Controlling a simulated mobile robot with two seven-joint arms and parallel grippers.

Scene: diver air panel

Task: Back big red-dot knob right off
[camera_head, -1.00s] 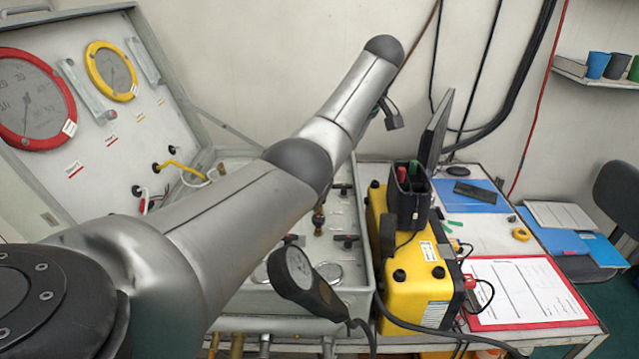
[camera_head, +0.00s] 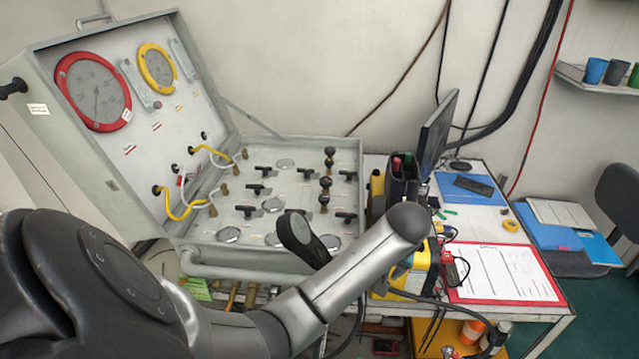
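The open air panel case (camera_head: 290,146) has several black T-handled knobs (camera_head: 263,169) and a column of darker round knobs on its flat face. The rearmost round knob (camera_head: 329,152) stands near the back right of the face; two more, a middle one (camera_head: 326,181) and a front one (camera_head: 323,200), stand in line before it. No red dot is clear on any knob at this size. A silver arm of mine crosses the lower front, its rounded joint in front of the yellow case. Neither gripper can be made out.
The raised lid holds a red-rimmed gauge (camera_head: 95,92), a yellow-rimmed gauge (camera_head: 157,69) and yellow hoses. Right of the panel are a monitor (camera_head: 436,130), a black bin (camera_head: 402,186) and a red clipboard (camera_head: 502,273).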

